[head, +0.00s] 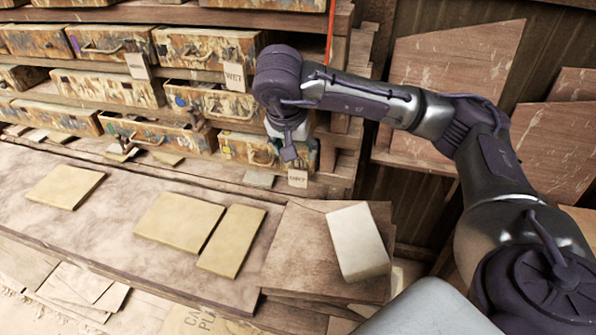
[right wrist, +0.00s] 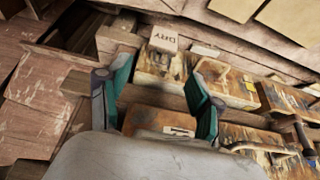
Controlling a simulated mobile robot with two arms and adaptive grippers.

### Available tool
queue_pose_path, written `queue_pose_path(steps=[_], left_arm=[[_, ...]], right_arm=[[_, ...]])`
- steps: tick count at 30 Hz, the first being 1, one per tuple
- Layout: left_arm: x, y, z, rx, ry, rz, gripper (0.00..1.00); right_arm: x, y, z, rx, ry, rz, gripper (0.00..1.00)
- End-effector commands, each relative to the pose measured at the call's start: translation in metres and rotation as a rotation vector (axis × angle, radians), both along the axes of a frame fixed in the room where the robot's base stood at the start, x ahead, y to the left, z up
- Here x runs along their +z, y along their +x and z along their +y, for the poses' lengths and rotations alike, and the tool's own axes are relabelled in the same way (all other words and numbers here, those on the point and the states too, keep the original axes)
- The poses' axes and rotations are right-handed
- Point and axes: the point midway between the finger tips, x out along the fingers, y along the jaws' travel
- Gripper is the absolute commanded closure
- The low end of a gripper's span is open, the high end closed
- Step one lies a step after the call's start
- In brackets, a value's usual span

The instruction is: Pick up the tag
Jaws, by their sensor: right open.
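Several pale tags show on the drawer fronts. One lettered tag (head: 298,178), apparently reading DRY, is at the lower right drawer; it also shows upside down in the right wrist view (right wrist: 163,38). A tag reading WET (head: 233,75) is on an upper drawer, and another tag (head: 137,65) hangs to its left. My right gripper (head: 289,152) is in front of the right end of the drawers, just above the DRY tag. In the right wrist view its fingers (right wrist: 158,88) are apart with nothing held between them. My left gripper is out of view.
Paint-worn drawers (head: 200,99) fill the rack behind the bench. Flat yellowish tiles (head: 180,222) lie on the bench, and a pale block (head: 357,241) rests on boards at its right end. Reddish boards (head: 450,60) lean at the right. A red cord hangs above the rack.

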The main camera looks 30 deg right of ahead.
Motion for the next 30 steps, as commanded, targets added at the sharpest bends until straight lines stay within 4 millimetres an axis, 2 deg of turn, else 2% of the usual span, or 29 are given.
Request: queue_pose_path(steps=[9,15,22,27,30], left_arm=[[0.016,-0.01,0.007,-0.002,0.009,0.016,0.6],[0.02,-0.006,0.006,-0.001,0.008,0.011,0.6],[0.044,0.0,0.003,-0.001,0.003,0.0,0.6],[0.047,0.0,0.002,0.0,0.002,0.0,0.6],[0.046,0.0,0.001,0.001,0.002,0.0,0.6]], right_arm=[[-0.055,0.014,-0.016,-0.001,0.002,0.005,0.35],[-0.069,0.017,-0.019,0.001,0.003,0.002,0.35],[-0.097,0.021,-0.02,0.0,0.005,0.007,0.35],[-0.116,0.027,-0.026,0.0,0.005,0.004,0.35],[-0.119,0.027,-0.027,0.001,0.005,0.002,0.35]])
